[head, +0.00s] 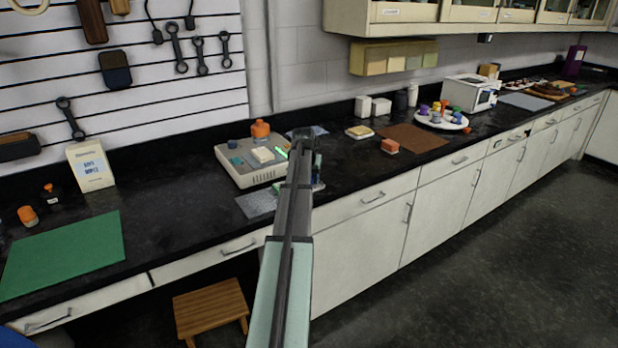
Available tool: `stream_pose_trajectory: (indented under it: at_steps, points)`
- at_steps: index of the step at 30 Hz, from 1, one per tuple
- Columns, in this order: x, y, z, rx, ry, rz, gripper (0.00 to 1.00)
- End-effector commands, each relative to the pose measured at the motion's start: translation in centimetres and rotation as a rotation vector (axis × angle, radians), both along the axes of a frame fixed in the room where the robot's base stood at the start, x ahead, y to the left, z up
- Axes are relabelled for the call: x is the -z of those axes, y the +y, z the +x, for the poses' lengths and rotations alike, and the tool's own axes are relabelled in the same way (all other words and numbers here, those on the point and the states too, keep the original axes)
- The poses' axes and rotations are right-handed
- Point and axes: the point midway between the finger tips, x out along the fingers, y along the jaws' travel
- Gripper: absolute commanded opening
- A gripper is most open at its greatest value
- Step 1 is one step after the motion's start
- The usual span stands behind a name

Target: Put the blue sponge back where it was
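I cannot make out a blue sponge for certain. A small piece of blue (319,184) shows just right of my arm at the counter's front edge; I cannot tell what it is. My gripper (303,134) is at the end of my outstretched arm, over the counter to the right of a pale device (240,178). My arm and gripper hide part of the counter there. The gripper is small and dark, so I cannot see its fingers or anything between them.
A grey mat (256,204) lies left of my arm. To the right are a brown mat (425,137), an orange block (390,146), a pale yellow block (360,131) and a round white tray (462,124) of coloured items. A green mat (65,252) lies left.

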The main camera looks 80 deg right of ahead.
Motion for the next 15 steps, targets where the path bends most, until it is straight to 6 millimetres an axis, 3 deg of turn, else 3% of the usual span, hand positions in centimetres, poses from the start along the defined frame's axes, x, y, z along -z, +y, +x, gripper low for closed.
stream_pose_trajectory:
  at_steps: [8, 9, 15]
  points:
    - [0.31, -0.01, 0.0, 0.0, 0.0, 0.0, 0.18]
    - [0.26, -0.01, 0.0, 0.0, 0.0, 0.0, 0.5]
    - [0.25, -0.01, 0.0, 0.0, 0.0, 0.0, 0.69]
